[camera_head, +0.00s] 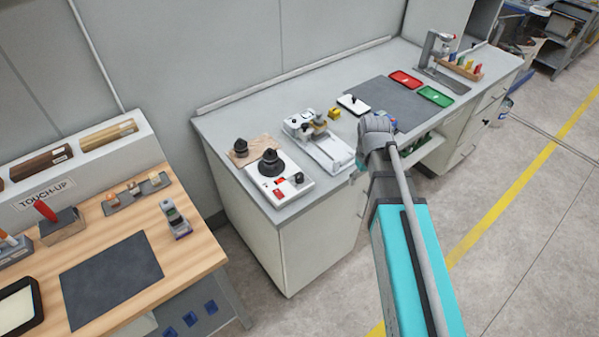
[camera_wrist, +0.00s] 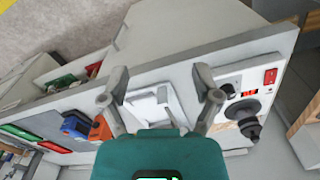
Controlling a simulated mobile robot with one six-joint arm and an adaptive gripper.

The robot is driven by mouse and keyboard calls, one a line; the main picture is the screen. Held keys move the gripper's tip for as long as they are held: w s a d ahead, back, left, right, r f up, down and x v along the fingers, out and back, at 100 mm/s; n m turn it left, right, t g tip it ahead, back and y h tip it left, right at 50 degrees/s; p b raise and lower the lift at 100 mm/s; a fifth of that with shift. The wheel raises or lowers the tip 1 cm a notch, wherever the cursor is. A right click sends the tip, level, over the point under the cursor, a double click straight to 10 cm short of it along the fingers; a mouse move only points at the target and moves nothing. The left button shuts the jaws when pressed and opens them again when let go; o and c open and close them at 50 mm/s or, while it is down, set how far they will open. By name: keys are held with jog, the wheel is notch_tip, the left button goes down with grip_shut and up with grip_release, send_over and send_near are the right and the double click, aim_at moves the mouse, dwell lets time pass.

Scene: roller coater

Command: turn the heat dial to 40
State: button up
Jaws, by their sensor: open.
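A white unit with a tall black knob (camera_head: 270,163) on a round dark base stands at the near left end of the grey bench in the head view. Its front panel carries a small black dial (camera_head: 298,178), likely the heat dial, beside red parts. In the wrist view the small dial (camera_wrist: 230,89) is at the right, just beyond the right finger, next to a lit red display (camera_wrist: 248,93) and a red switch (camera_wrist: 270,77). The dial's setting is too small to read. My gripper (camera_wrist: 161,74) is open and empty, left of the dial; the head view mostly hides it behind my arm.
A white coating device (camera_head: 325,148) stands right of the dial unit and shows between my fingers in the wrist view (camera_wrist: 155,106). A dark mat (camera_head: 388,98), red tray (camera_head: 405,79) and green tray (camera_head: 436,96) lie farther along. A wooden table (camera_head: 178,250) is at left.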

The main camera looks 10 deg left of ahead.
aim_at(300, 175)
jog(key=w+a+r+n+p, duration=0.1)
jog(key=a+n, duration=0.3)
jog(key=a, duration=0.6)
jog(key=w+a+r+n+p, duration=0.2)
jog(key=w+a+n, duration=0.2)
jog(key=a, duration=0.6)
jog(key=shift+w+a+r, duration=0.15)
jog(key=shift+w+r, duration=0.2)
jog(key=shift+f, duration=0.15)
notch_tip(300, 175, down, 14)
jog(key=b, duration=1.3)
jog(key=shift+r+b, duration=0.25)
jog(key=shift+b, duration=0.05)
jog(key=shift+c, duration=0.2)
grip_shut()
